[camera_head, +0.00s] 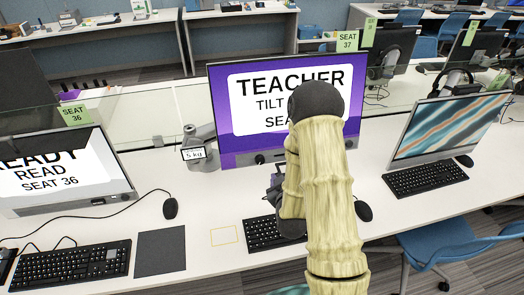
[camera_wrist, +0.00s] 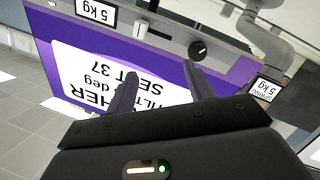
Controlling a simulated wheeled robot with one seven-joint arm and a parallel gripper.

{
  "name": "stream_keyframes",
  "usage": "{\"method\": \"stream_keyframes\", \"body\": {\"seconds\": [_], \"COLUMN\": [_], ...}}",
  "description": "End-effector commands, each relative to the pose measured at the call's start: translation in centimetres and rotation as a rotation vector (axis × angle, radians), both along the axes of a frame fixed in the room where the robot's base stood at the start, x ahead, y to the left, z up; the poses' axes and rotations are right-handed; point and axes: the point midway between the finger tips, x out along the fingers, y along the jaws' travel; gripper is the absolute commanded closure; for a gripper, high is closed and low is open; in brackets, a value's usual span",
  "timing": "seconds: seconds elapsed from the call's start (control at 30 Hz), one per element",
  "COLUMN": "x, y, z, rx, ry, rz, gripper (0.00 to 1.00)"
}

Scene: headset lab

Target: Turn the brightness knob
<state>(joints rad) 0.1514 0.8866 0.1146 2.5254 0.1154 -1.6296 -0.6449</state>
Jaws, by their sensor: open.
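The purple monitor (camera_head: 222,122) stands on the white desk, with "TEACHER" and "SEAT" text on its screen. A round dark knob (camera_head: 259,159) sits on the strip below its screen. In the wrist view, which is turned over, the knob (camera_wrist: 197,50) is black with a pale mark and lies just beyond the fingertips. My gripper (camera_wrist: 160,72) is open and empty, its two dark fingers pointing towards the strip, apart from the knob. In the head view my own arm covers the middle of the monitor and most of the gripper.
A grey monitor arm with a 5 kg label (camera_head: 194,153) stands left of the monitor. A keyboard (camera_head: 262,234) and a mouse (camera_head: 363,211) lie in front. Other monitors stand left (camera_head: 112,196) and right (camera_head: 440,128). A dark mat (camera_head: 160,252) lies on the left.

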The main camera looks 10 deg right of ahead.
Motion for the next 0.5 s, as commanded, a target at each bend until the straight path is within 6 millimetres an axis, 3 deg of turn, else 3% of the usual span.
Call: {"method": "stream_keyframes", "body": {"seconds": [0.03,0.3,0.5], "x": [-0.7,-4.8,-6.3], "y": [0.2,2.5,3.2], "z": [0.6,0.3,0.0], "rx": [-0.062,-0.354,-0.432], "ry": [0.024,0.035,0.017], "rz": [0.047,0.288,0.352], "gripper": [0.47,0.47,0.47]}}
